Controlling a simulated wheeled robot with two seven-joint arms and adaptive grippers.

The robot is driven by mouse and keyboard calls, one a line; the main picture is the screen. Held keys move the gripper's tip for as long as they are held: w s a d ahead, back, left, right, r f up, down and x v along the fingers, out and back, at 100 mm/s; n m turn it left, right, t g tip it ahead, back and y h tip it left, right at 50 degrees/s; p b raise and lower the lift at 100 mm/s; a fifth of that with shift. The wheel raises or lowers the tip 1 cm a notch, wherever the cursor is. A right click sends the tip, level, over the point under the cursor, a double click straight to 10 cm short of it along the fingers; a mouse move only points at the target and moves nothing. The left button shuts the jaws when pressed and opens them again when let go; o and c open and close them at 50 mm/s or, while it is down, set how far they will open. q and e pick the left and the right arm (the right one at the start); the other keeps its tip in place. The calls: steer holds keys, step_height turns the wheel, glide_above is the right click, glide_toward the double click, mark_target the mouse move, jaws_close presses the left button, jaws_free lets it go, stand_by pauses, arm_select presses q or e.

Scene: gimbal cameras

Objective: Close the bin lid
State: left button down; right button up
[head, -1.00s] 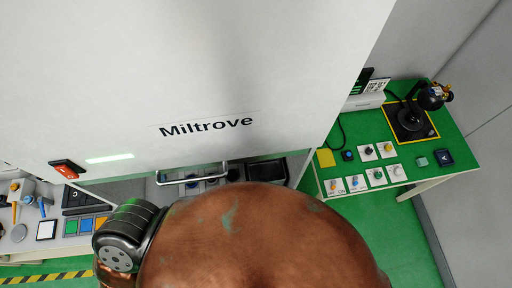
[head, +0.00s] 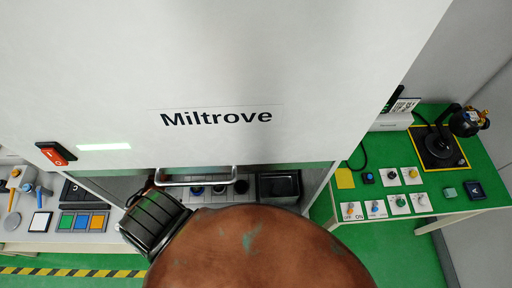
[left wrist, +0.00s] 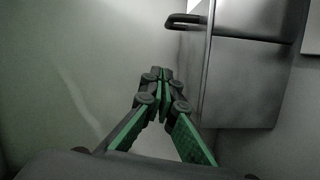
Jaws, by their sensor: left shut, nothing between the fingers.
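No bin lid can be made out for certain. The left wrist view shows a grey metal box (left wrist: 245,85) at the right, with a dark bar handle (left wrist: 185,20) standing out at its upper left. I cannot tell whether this is the bin. My left gripper (left wrist: 163,75) is shut and empty, its tips left of the box and apparently apart from it. The head view does not show its fingers; a large copper-brown rounded form hides the lower middle. My right gripper is not in view.
A white cabinet front (head: 230,60) marked Miltrove fills the head view, with a metal bar handle (head: 197,178) at its lower edge and a red switch (head: 57,153) at left. A green-topped bench (head: 440,185) with buttons stands right. A left bench (head: 40,235) holds tools and coloured tiles.

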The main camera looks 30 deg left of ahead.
arm_select(q)
steer(key=x, duration=0.3)
steer(key=p+x, duration=0.1)
steer(key=x, duration=0.3)
steer(key=shift+d+r, duration=0.2)
steer(key=s+d, duration=0.1)
steer(key=s+p, duration=0.1)
steer(key=shift+s+d+f, duration=0.3)
steer(key=shift+d+f, duration=0.1)
steer(key=shift+s+d+f, duration=0.1)
steer(key=shift+s+d, duration=0.1)
steer(key=shift+s, duration=0.05)
steer(key=shift+s+p, duration=0.1)
steer(key=shift+p, duration=0.2)
steer(key=s+d+p, duration=0.2)
steer(key=s+d, duration=0.4)
steer(key=s, duration=0.2)
steer(key=shift+s+d+p, duration=0.15)
steer(key=shift+d+p, duration=0.05)
steer(key=shift+p, duration=0.2)
steer(key=shift+f, duration=0.1)
